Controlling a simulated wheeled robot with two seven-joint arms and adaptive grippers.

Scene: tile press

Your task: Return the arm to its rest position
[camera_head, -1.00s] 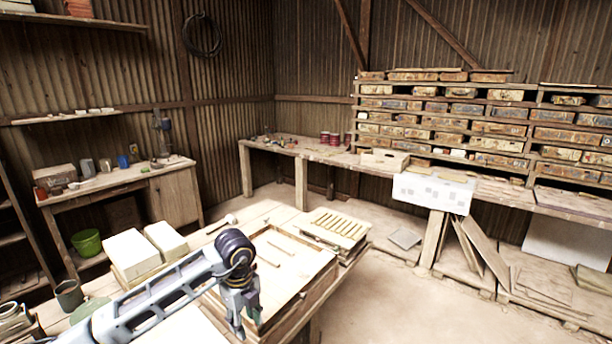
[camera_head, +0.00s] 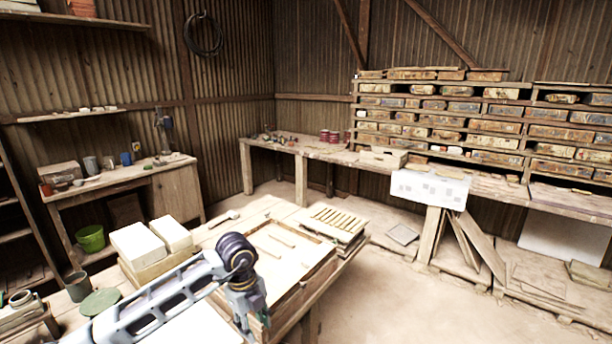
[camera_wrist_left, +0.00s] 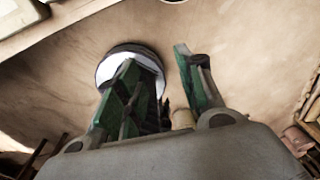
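My left arm comes in from the bottom left of the head view, over the near workbench. My left gripper (camera_head: 248,318) hangs downward at the bottom edge, beside the wooden tray, and its tips are hard to make out there. In the left wrist view its two dark green fingers (camera_wrist_left: 163,78) are spread with a gap between them. No object shows between them. Beyond them is a pale, dusty surface. A round, pale disc with a dark rim (camera_wrist_left: 112,62) shows partly behind one finger; I cannot tell what it is. My right gripper is not in view.
The near bench carries white blocks (camera_head: 138,246), a shallow wooden tray (camera_head: 306,290) and a slatted rack (camera_head: 335,220). A green bucket (camera_head: 91,238) stands at left. A long bench with stacked shelves (camera_head: 445,120) lines the back wall. Open floor (camera_head: 400,300) lies at right.

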